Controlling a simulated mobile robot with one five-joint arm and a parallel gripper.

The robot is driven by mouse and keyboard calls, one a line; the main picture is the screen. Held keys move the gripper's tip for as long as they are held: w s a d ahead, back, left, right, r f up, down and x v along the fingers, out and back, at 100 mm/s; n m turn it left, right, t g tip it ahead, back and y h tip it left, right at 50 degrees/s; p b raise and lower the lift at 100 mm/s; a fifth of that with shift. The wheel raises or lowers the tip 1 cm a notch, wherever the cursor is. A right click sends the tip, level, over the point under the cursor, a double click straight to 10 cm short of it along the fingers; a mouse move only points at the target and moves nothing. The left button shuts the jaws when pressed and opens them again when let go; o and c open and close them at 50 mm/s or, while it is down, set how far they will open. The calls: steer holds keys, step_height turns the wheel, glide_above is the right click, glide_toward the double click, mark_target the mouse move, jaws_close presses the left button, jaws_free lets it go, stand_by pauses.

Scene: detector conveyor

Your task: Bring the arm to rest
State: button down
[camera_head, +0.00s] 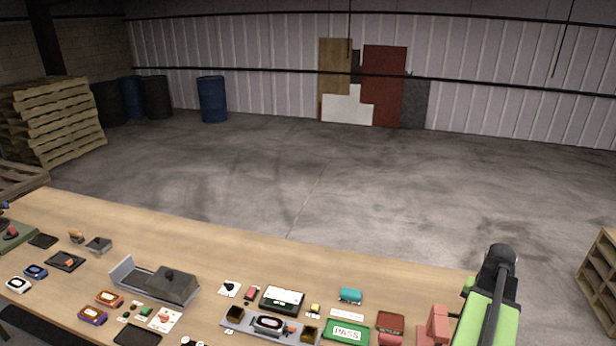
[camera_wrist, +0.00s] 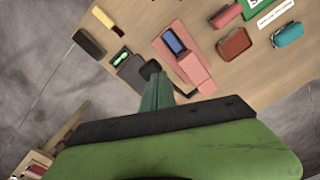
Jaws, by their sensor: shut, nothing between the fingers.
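My gripper (camera_wrist: 152,70) shows in the wrist view, with its fingers together and nothing between them. It points over the wooden bench, near a pink stand (camera_wrist: 188,62) with a blue-screened device (camera_wrist: 175,43) and a dark flat pad (camera_wrist: 131,72). I cannot tell how high above the bench it is. In the head view, my green and black arm rises at the lower right, beside the red-pink stand (camera_head: 437,325). The fingertips do not show in that view.
The bench (camera_head: 250,250) holds a grey conveyor-like tray with a dark hood (camera_head: 172,284), a green PASS tray (camera_head: 347,332), a teal item (camera_head: 350,295) and several small devices. A wooden shelf (camera_head: 600,275) stands at the right.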

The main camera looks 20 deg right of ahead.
steer(key=w+a+f+n+b, duration=0.3)
steer(key=w+a+f+b, duration=0.2)
steer(key=w+a, duration=0.45)
steer(key=w+a+f+n+b, duration=0.2)
steer(key=w+a+f+b, duration=0.25)
steer(key=w+a, duration=0.5)
steer(key=a+f+n+b, duration=0.2)
steer(key=a+f, duration=0.1)
steer(key=a, duration=0.7)
steer(key=a+f+n+b, duration=0.2)
steer(key=a+n+b, duration=0.1)
steer(key=a, duration=0.7)
steer(key=w+a+f+n+b, duration=0.1)
steer(key=a+f+n+b, duration=0.1)
steer(key=a, duration=0.8)
steer(key=shift+f+n+b, duration=0.35)
steer(key=shift+f+n, duration=0.05)
steer(key=shift+f, duration=0.45)
